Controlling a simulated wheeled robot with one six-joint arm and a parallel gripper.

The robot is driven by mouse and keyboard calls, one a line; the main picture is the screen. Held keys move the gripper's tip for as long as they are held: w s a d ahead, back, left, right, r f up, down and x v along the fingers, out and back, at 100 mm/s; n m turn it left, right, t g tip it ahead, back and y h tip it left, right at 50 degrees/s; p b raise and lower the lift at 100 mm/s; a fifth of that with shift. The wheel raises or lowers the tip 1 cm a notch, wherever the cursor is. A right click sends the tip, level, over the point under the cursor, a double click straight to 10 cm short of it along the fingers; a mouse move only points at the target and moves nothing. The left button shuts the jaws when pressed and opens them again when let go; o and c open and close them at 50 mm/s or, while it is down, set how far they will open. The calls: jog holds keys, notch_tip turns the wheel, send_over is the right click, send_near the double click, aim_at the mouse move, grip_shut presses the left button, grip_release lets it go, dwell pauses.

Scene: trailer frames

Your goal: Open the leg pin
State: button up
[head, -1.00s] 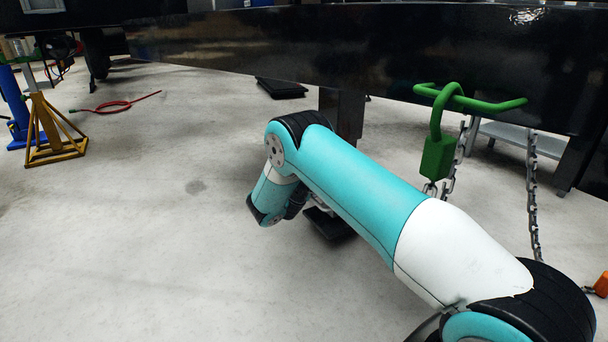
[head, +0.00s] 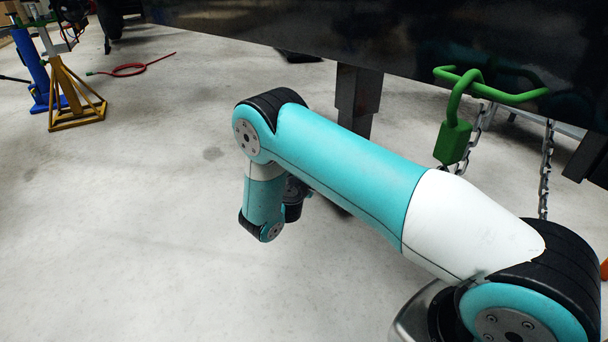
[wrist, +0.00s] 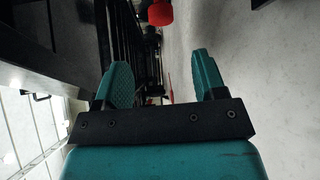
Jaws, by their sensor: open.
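The trailer's dark steel frame (head: 330,45) crosses the top of the head view, with a dark square support leg (head: 358,100) standing below it behind my arm. The leg's foot is mostly hidden. I cannot make out a leg pin for certain. A green bent bar (head: 505,92) sits on the frame at the right, with a green padlock (head: 453,140) hanging by it. My gripper (wrist: 165,82) is open and empty in the wrist view, its two teal fingers apart. In the head view it is hidden behind my arm's end.
Chains (head: 545,170) hang below the green bar. A yellow jack stand (head: 74,100) and a blue jack (head: 38,75) stand at the far left, near a red hose (head: 128,70). A red round object (wrist: 160,13) shows in the wrist view.

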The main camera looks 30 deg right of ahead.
jog(key=shift+b+v, duration=2.55)
jog(key=shift+b, duration=1.55)
jog(key=s+r+m+g+y+p, duration=0.2)
jog(key=s+r+m+g+p, duration=0.15)
jog(key=r+p, duration=0.5)
jog(key=s+a+r+g+y+p, duration=0.3)
jog(key=s+a+r+y+p, duration=0.25)
jog(key=s+r+p, duration=0.4)
jog(key=s+a+r+g+y+p, duration=0.2)
jog(key=s+a+r+y+p, duration=0.4)
jog(key=s+r, duration=0.6)
jog(key=s+a+r+g+y+p, duration=0.35)
jog(key=s+a+r+p, duration=0.4)
jog(key=r, duration=0.65)
notch_tip(320, 180, up, 36)
jog(key=p, duration=3.6)
jog(key=shift+w+f, duration=0.15)
